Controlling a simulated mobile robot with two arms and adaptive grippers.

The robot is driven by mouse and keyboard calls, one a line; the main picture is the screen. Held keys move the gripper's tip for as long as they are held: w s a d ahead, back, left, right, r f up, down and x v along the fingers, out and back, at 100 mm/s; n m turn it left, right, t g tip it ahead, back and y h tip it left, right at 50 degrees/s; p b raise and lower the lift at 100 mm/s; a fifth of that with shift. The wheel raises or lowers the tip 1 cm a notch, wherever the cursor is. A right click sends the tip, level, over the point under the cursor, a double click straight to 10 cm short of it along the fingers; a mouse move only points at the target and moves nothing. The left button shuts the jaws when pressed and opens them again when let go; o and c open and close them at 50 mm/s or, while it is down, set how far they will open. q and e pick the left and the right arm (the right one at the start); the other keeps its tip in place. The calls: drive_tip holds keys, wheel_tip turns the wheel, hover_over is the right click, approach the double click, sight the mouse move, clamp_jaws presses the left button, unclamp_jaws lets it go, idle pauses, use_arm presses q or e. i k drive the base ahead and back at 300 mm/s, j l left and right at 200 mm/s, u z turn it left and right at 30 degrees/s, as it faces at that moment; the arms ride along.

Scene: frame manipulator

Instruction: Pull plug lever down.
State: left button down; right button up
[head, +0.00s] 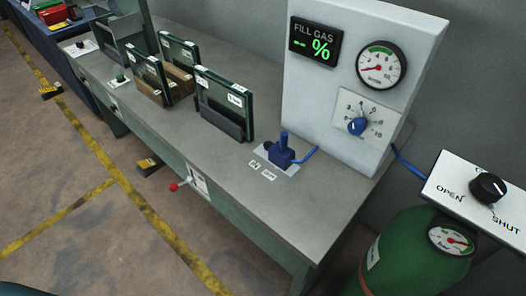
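A lever with a red knob (174,187) sticks out from the front side of the workbench (215,150), beside a white plate (197,178). A blue plug-like fitting with an upright blue handle (284,140) stands on a pale plate on the benchtop, with a blue cable running from it to the gas panel. I cannot tell for certain which of the two is the plug lever. Neither gripper is in view.
The white gas panel (335,120) stands at the bench's right end. Glass frames (224,103) stand in holders along the bench. A green gas cylinder (405,250) with an OPEN/SHUT knob stands at lower right. Pedals (148,166) lie on the floor; the floor in front is otherwise clear.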

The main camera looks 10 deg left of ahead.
sight(173, 186)
drive_tip(key=u, duration=1.15)
